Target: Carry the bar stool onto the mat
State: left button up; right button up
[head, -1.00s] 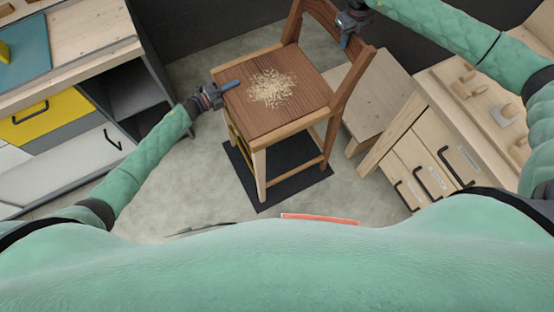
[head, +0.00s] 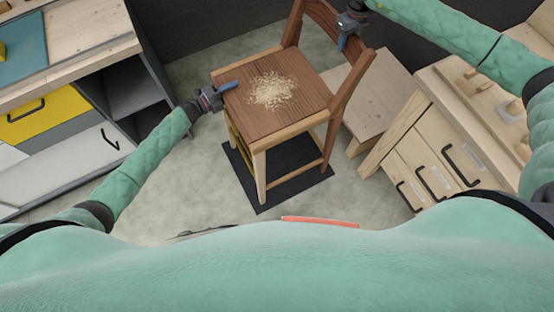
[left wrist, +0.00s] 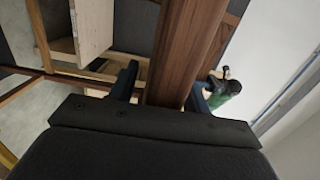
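The bar stool (head: 303,118) is a brown wooden seat with a slatted back and pale legs, upright in the middle of the head view. Pale crumbs or shavings lie on its seat. The dark mat (head: 295,187) is on the floor beneath its legs; whether the feet touch it I cannot tell. My left gripper (head: 222,90) holds the left edge of the seat, one finger above it. In the left wrist view the brown seat edge (left wrist: 180,55) runs between the two fingers. My right gripper (head: 344,35) is at the top of the backrest, closed around its rail.
A cabinet with a yellow drawer (head: 50,112) and open shelf stands at left. A red strip (head: 320,221) shows near my body.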

pick_arm(q)
jog(key=shift+d, duration=0.1)
pick_arm(e)
jog(key=shift+a+f, duration=0.1)
jog(key=shift+f, duration=0.05)
pick_arm(q)
jog(key=shift+a, duration=0.2)
jog(key=v, duration=1.1)
jog(key=shift+s+a, duration=0.15)
jog(key=shift+a, duration=0.15)
pick_arm(e)
notch_tip(320, 180, up, 12)
jog(key=shift+r, duration=0.1)
